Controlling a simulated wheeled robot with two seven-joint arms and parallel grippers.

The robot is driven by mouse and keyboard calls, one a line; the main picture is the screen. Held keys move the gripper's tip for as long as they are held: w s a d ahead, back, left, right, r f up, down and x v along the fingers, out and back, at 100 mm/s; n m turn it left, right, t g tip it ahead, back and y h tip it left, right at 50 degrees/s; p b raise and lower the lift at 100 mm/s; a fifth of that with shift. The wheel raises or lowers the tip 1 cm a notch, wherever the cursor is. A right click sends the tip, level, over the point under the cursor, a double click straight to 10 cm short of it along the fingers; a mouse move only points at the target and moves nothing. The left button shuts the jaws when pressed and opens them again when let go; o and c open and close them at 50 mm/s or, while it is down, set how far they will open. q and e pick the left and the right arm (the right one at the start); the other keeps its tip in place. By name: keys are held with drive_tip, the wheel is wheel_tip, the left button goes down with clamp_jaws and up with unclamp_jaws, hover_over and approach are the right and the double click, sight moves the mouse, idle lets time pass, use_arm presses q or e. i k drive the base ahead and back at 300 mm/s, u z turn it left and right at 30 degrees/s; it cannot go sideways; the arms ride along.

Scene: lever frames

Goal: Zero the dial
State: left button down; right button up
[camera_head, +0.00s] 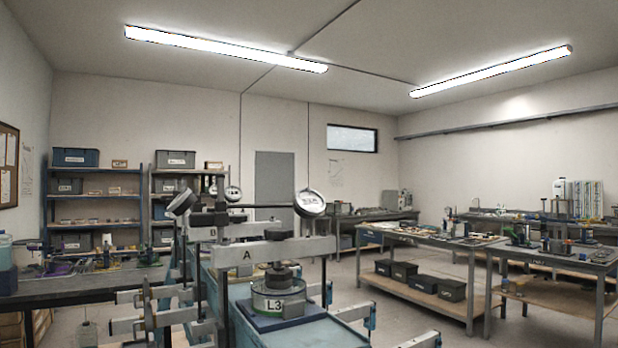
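A round white-faced dial (309,203) stands at the top of the nearest lever frame, right of its centre post. Its face is tilted, and its needle and reading are too small to make out. A second dial (182,203) is on the left side, seen at a steep angle. A third dial (232,193) shows farther back. The nearest frame has a pale crossbeam (262,253) marked "A". Below it a round cell (278,299) labelled "L3" sits on a blue base. Neither of my grippers can be made out in this view.
Another crossbeam (203,235) marked "B" stands behind. Pale lever bars stick out low on both sides of the frames. A cluttered bench (100,288) is at left, and workbenches (432,238) with tools are at right. Open floor lies between frames and right benches.

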sight(318, 211)
drive_tip(key=u, duration=2.7)
drive_tip(key=k, duration=0.45)
drive_tip(key=z, duration=1.5)
